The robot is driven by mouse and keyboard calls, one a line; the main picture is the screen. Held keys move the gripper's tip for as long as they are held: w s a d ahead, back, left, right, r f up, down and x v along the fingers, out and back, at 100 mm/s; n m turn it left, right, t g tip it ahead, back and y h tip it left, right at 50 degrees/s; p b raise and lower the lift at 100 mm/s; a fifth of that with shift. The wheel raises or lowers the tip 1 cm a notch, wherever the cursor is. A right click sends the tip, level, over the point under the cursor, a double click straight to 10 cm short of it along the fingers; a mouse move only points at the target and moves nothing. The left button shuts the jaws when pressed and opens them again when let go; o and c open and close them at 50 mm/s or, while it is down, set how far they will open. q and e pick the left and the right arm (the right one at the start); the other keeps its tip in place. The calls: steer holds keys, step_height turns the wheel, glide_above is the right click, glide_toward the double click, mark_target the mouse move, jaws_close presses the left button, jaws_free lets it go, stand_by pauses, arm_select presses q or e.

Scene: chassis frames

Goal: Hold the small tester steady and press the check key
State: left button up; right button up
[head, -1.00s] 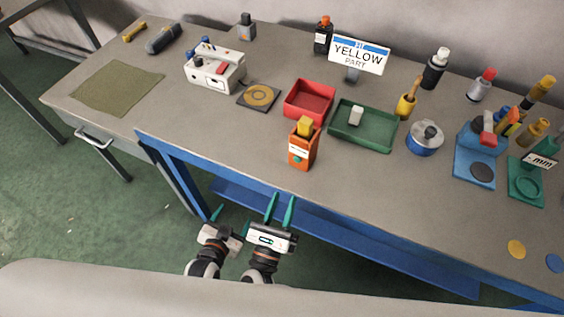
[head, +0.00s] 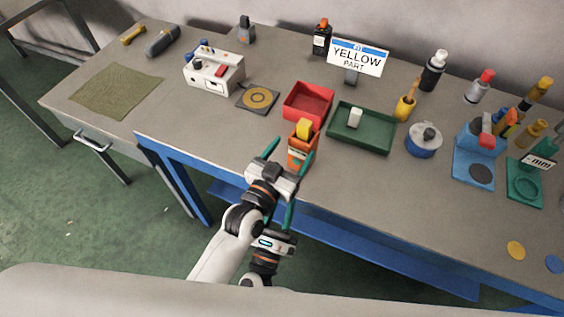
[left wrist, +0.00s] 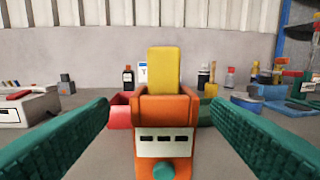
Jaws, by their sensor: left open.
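The small tester is an orange box (head: 302,157) near the table's front edge, with a yellow block (head: 304,128) standing in its top. In the left wrist view the tester (left wrist: 165,108) is upright and centred, with a pale panel of dark windows and a round green check key (left wrist: 163,171) low on its front. My left gripper (head: 291,150) is open, its teal fingers to either side of the tester; in the left wrist view both fingers (left wrist: 158,105) stand apart from it. My right gripper (head: 278,216) is below the table's front edge, partly hidden by my left arm, its fingers apart and empty.
A red tray (head: 308,101) and a green tray (head: 362,128) with a white piece stand behind the tester. A yellow-part sign (head: 357,57), a white device (head: 214,73) and a blue round pot (head: 424,140) are farther off.

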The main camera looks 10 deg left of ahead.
arm_select(q)
steer(key=x, duration=0.8)
steer(key=shift+a, duration=0.1)
steer(key=c, duration=1)
steer(key=shift+f, duration=0.1)
arm_select(e)
jaws_close()
stand_by(1.6)
